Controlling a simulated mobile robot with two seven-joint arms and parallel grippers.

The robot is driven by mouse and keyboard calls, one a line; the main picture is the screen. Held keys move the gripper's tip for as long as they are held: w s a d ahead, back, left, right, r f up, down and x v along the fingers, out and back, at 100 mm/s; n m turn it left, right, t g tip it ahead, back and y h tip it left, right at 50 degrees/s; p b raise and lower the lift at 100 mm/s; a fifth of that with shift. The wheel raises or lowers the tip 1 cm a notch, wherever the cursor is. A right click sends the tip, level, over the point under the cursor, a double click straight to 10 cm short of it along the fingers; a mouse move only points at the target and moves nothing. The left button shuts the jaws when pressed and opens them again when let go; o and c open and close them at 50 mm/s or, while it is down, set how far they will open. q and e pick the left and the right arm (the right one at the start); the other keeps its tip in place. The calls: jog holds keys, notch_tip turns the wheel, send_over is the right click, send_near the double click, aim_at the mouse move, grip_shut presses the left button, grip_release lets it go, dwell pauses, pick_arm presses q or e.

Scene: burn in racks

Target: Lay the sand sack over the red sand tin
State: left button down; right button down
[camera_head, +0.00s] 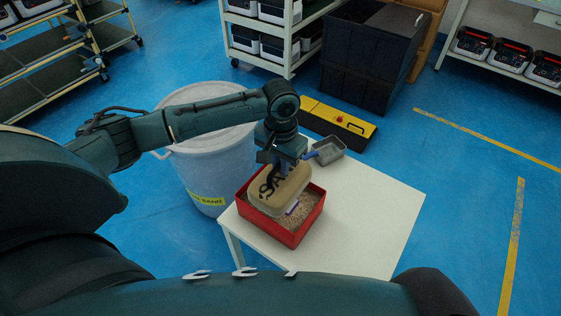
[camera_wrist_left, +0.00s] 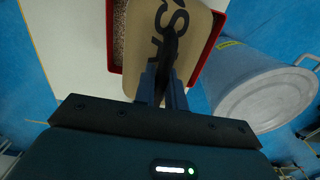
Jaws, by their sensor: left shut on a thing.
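The tan sand sack (camera_head: 278,190) with black lettering is over the red sand tin (camera_head: 291,238) in the head view. The tin stands on a white table, and grainy sand shows inside it around the sack. My left gripper (camera_head: 283,165) is above the sack and shut on it. In the left wrist view the two fingers (camera_wrist_left: 163,90) pinch the sack (camera_wrist_left: 190,22), which covers much of the red tin (camera_wrist_left: 112,40). I cannot tell whether the sack touches the sand or tin. My right gripper is not in view.
The white table (camera_head: 375,215) has free room to the right of the tin. A grey scoop (camera_head: 330,151) lies at its back edge. A large lidded bin (camera_head: 203,165) stands left of the table. A yellow and black case (camera_head: 338,122) and black crates (camera_head: 370,55) are behind.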

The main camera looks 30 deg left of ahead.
pick_arm(q)
jog(key=shift+f, duration=0.2)
jog(key=c, duration=1.9)
grip_release()
jog(key=shift+f, duration=0.2)
jog(key=o, duration=0.4)
jog(key=shift+o, duration=0.2)
jog(key=shift+r, duration=0.1)
